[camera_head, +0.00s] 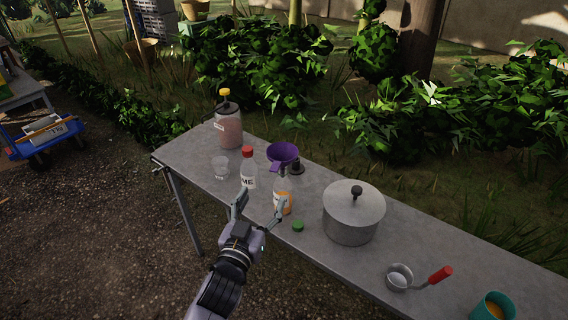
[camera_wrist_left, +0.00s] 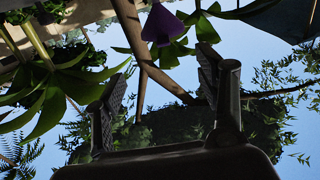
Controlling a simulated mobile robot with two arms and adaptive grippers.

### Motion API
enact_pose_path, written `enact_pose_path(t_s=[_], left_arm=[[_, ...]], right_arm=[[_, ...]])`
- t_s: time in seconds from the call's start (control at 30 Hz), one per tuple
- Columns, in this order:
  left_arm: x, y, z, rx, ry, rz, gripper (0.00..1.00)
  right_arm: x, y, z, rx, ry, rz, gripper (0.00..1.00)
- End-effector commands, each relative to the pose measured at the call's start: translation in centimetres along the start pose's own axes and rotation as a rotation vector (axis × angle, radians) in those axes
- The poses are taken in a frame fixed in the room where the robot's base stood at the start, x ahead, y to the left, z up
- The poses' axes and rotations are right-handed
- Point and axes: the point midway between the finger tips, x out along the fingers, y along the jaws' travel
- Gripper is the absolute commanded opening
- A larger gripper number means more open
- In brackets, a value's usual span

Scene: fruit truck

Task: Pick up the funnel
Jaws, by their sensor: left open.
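The purple funnel (camera_head: 283,155) is at the back of the grey table, its wide mouth tilted up. It is beside a small dark piece (camera_head: 297,167) and behind a clear bottle with an orange label (camera_head: 283,194). My left gripper (camera_head: 259,206) is open and empty at the table's front edge, in front of the funnel and apart from it. Its two fingers (camera_wrist_left: 163,95) stand spread in the left wrist view. A purple shape (camera_wrist_left: 162,25) at the top there matches the funnel's colour, but I cannot tell for sure. My right gripper is out of view.
A red-capped bottle (camera_head: 248,172), a clear cup (camera_head: 220,168) and a yellow-topped jar (camera_head: 228,125) stand left of the funnel. A green cap (camera_head: 298,226), lidded pot (camera_head: 354,214), red-handled ladle (camera_head: 401,279) and teal cup (camera_head: 492,306) are to the right.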

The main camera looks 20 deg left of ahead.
Motion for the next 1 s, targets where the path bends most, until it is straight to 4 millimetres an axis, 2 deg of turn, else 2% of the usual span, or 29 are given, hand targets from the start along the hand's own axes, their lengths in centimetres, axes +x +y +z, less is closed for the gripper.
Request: enact_pose_path(t_s=[0.1, 0.3, 0.63, 0.8, 1.0], left_arm=[[2.9, 0.0, -0.4, 0.001, 0.001, 0.000, 0.65], [6.7, 0.0, -0.3, 0.001, 0.000, 0.000, 0.65], [9.2, -0.2, -0.2, 0.001, -0.001, 0.000, 0.65], [11.4, -0.6, -0.2, 0.001, -0.002, -0.001, 0.65], [13.4, -0.6, 0.1, 0.000, -0.002, 0.000, 0.65]], right_arm=[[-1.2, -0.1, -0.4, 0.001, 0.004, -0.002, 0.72], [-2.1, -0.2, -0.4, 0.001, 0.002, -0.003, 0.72], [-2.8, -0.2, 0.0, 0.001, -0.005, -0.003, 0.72], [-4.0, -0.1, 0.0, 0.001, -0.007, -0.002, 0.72], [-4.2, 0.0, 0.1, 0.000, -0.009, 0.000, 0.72]])
